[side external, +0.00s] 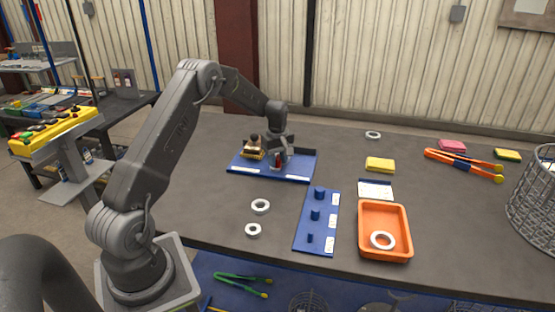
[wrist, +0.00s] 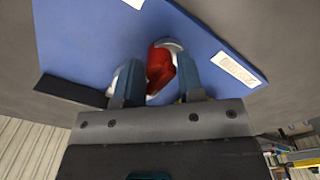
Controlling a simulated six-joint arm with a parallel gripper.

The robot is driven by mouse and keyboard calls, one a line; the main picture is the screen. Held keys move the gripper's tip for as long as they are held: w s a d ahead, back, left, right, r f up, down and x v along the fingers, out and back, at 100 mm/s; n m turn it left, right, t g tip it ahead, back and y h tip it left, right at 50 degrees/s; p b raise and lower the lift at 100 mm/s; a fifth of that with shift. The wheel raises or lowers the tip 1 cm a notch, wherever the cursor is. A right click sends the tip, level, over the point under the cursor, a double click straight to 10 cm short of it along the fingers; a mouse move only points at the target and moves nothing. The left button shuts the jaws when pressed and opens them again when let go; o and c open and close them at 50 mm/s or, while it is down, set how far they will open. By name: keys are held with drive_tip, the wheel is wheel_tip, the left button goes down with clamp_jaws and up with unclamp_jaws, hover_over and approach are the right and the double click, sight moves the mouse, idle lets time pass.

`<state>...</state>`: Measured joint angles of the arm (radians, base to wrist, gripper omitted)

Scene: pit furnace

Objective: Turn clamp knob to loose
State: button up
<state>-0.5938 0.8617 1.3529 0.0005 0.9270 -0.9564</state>
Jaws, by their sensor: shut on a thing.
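The clamp knob (wrist: 158,68) is red and stands on a blue board (wrist: 85,45) in the wrist view. My gripper (wrist: 155,85) is shut on the red knob, with one finger on each side of it. In the side external view my gripper (side external: 278,157) points down over the blue board (side external: 300,168), and a little red of the knob shows between the fingers. The fingers hide part of the knob, and I cannot tell its turn position. A brass-coloured fixture with a black knob (side external: 253,148) stands on the board just left of my gripper.
A blue board with several pegs (side external: 301,233) and an orange tray (side external: 364,246) holding a white ring (side external: 382,240) lie to the right. Two white rings (side external: 261,206) lie in front. Orange tongs (side external: 463,165) and a wire basket (side external: 536,200) are at far right.

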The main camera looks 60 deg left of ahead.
sight(278, 157)
idle(0.4)
drive_tip(key=o, duration=0.8)
wheel_tip(278, 157, up, 14)
drive_tip(key=shift+f, duration=0.1)
idle(0.3)
